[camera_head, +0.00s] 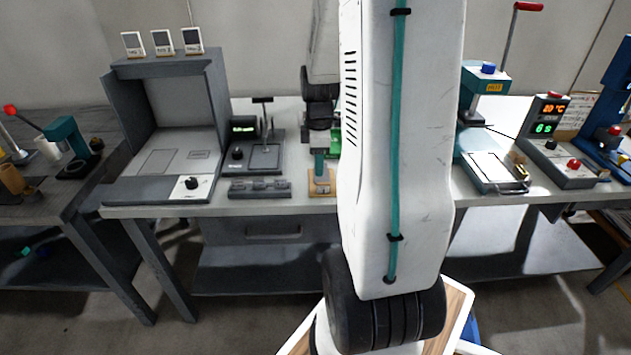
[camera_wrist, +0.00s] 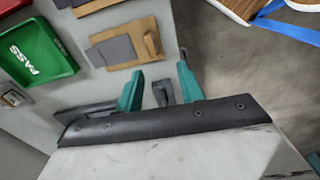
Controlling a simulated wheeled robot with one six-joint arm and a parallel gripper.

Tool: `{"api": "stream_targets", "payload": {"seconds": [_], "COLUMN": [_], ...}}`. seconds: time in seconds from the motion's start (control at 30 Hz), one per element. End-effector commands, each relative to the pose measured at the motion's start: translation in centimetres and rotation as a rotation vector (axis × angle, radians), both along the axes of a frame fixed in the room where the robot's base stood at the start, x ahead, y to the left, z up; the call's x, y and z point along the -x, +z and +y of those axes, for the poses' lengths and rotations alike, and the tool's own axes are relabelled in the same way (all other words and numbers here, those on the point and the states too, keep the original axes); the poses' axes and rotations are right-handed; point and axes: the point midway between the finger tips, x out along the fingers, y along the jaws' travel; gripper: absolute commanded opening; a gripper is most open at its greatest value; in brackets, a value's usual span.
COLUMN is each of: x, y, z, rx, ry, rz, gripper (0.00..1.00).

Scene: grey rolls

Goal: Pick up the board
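A tan board (camera_wrist: 125,44) with a dark grey patch lies flat on the grey bench in the wrist view, just beyond my fingertips. A small tan board with a grey patch (camera_head: 321,188) also shows near the bench's front edge in the head view, under my gripper (camera_head: 319,160). In the wrist view, my gripper (camera_wrist: 158,80) has its two teal fingers apart. No board is held between them. A dark grey piece shows between the fingers; I cannot tell what it is.
A green tray marked PASS (camera_wrist: 38,52) lies left in the wrist view, with another tan-and-grey piece at the top. In the head view, a grey booth (camera_head: 165,130) and a lever device (camera_head: 262,150) stand left. A hinged plate device (camera_head: 495,172) stands right.

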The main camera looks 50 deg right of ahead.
Motion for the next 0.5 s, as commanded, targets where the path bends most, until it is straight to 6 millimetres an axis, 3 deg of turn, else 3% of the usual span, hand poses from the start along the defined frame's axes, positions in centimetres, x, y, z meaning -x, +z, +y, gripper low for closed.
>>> {"api": "stream_targets", "payload": {"seconds": [0.1,0.5], "x": [0.3,0.0], "y": [-1.3,-6.3], "z": [-1.1,-1.5], "rx": [-0.003,-0.006], "ry": [0.022,0.030], "rz": [0.004,0.006], "gripper": [0.38,0.38]}}
